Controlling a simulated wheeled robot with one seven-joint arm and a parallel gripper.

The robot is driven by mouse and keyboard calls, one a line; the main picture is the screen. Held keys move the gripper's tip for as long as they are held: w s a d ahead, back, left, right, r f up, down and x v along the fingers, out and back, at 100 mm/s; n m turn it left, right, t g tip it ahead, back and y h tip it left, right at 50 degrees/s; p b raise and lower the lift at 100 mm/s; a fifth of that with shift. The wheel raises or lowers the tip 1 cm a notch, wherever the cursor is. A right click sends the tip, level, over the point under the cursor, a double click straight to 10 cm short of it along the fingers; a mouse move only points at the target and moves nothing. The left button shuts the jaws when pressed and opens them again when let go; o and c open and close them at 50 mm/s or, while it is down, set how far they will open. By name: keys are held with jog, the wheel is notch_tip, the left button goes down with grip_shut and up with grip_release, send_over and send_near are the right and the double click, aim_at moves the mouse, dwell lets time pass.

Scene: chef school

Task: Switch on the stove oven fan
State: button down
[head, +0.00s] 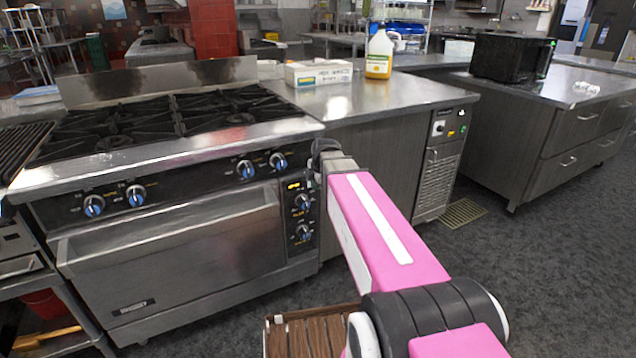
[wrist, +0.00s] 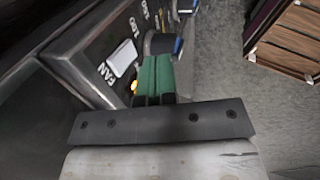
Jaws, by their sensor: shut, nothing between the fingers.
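The stove oven (head: 170,250) stands at the left in the head view, with its narrow control panel (head: 301,220) right of the door. In the wrist view, a white rocker switch (wrist: 122,57) sits beside the printed word FAN on this dark panel. A small yellow light (wrist: 134,87) shows close to it. My gripper (wrist: 153,66) has green fingers, shut with nothing between them. They are just right of the fan switch in the picture, near a knob (wrist: 160,44). Whether they touch the panel or knob I cannot tell. In the head view the fingers cannot be made out clearly.
Burner knobs (head: 246,169) line the stove front above the oven door. A steel counter (head: 385,100) adjoins on the right, with a box (head: 318,73) and a yellow bottle (head: 379,55). The carpeted floor (head: 545,270) at right is clear.

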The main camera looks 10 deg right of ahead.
jog(key=v, duration=1)
jog(key=shift+s, duration=0.3)
jog(key=shift+d, duration=0.1)
jog(key=shift+d, duration=0.1)
